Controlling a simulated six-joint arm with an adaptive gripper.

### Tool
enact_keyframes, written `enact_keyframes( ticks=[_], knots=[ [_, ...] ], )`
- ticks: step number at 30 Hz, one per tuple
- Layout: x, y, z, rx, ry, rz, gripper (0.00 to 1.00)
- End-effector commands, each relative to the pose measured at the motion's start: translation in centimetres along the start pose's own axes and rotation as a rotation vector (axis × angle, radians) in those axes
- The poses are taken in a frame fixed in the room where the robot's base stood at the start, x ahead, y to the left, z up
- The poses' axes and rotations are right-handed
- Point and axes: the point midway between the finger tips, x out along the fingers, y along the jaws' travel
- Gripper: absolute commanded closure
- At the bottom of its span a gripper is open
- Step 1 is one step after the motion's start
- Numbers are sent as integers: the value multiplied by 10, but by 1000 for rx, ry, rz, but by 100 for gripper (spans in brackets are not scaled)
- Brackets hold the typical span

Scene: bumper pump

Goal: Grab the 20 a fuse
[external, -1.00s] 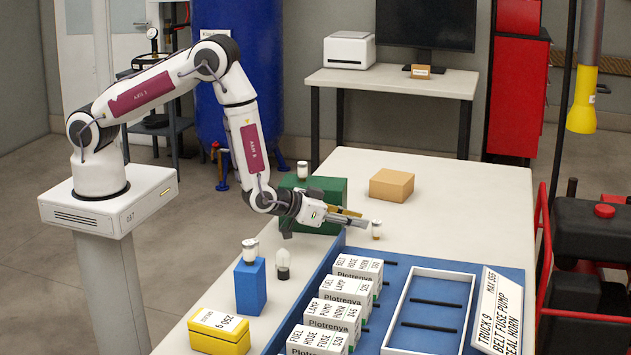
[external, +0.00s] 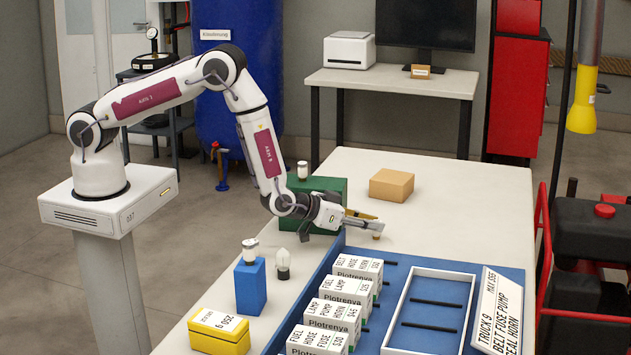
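A small fuse-like piece with a tan base (external: 377,236) stands on the white bench near the far end of the blue tray. Its upper part is hidden by my gripper; no rating can be read on it. My gripper (external: 376,221) is low and level, pointing right, its fingers at this piece. The fingers look apart, one behind the other; contact with the piece cannot be made out. Other small pieces are a white-topped one (external: 250,246) on a blue block, a clear bulb-like one (external: 283,264) beside it, and one (external: 302,170) on the green box.
The blue tray (external: 389,254) holds several white labelled boxes (external: 345,300) and an empty-looking white frame (external: 461,278) with dark bars. A green box (external: 329,186) stands behind my gripper, a cardboard box (external: 391,185) farther back. A yellow box (external: 219,330) is at front left. The bench's far right is clear.

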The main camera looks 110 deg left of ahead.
Motion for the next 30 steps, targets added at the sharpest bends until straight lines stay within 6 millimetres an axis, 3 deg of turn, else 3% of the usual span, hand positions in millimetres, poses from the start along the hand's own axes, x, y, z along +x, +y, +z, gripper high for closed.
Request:
enact_keyframes(
  ticks=[18, 19, 21, 30],
  knots=[
    [4, 0, 0, 0, 1, 0, 78],
    [4, 0, 0, 0, 1, 0, 80],
    [4, 0, 0, 0, 1, 0, 98],
    [4, 0, 0, 0, 1, 0, 98]
  ],
)
